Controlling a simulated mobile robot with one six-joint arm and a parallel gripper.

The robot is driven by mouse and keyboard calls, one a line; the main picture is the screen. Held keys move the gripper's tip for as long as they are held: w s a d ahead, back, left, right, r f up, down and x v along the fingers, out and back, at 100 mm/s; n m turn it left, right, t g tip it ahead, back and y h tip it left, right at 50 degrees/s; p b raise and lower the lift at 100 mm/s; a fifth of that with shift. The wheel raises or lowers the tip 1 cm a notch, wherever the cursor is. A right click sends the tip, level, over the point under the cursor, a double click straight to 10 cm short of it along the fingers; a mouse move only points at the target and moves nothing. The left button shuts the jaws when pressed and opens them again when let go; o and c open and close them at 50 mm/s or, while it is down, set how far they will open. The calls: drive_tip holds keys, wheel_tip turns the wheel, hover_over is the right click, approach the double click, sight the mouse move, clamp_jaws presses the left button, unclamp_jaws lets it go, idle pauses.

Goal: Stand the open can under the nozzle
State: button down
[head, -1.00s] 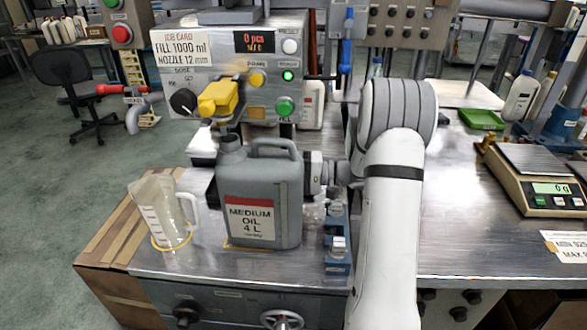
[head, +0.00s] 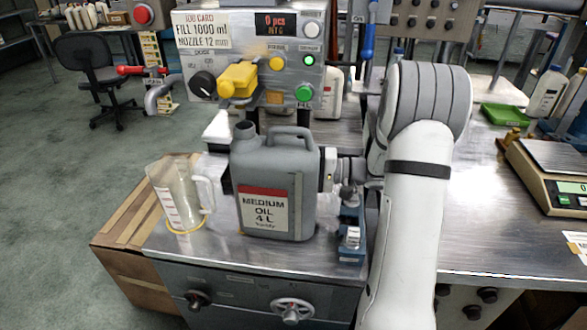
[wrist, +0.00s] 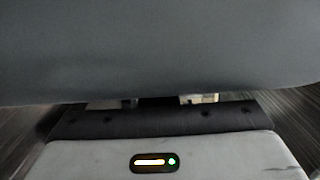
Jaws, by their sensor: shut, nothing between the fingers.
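The grey can (head: 275,185), labelled MEDIUM OIL 4 L, stands upright on the steel bench front. Its uncapped mouth (head: 246,130) is at its upper left and its handle on top. A yellow block (head: 239,80) on the filling machine is above and behind the mouth in the picture; I cannot make out the nozzle tip or whether it lines up. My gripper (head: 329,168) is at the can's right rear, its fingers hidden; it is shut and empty. In the wrist view its housing (wrist: 155,160) shows below a grey surface, probably the can, very close.
A clear measuring jug (head: 182,197) stands left of the can near the bench edge. A blue fixture (head: 350,238) stands close on its right. The machine panel (head: 255,45) is behind.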

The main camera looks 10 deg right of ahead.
wheel_tip(320, 180, up, 10)
drive_tip(key=p, duration=0.1)
drive_tip(key=s+d+r+n+h+p, duration=0.1)
drive_tip(key=d+r+n+h+p, duration=0.1)
drive_tip(key=d+r+h, duration=0.55)
drive_tip(key=s+d+r+n+h+p, duration=0.1)
drive_tip(key=d+r+n+h+p, duration=0.3)
drive_tip(key=d, duration=0.6)
drive_tip(key=s+r+m+h+p, duration=0.25)
drive_tip(key=s+r, duration=0.35)
drive_tip(key=r, duration=0.3)
drive_tip(key=s+a+f+g+h+p, duration=0.3)
drive_tip(key=s+a+f, duration=1.3)
drive_tip(key=a, duration=0.2)
drive_tip(key=shift+s+a+g, duration=0.3)
drive_tip(key=shift+s+a, duration=0.05)
drive_tip(key=shift+s, duration=0.05)
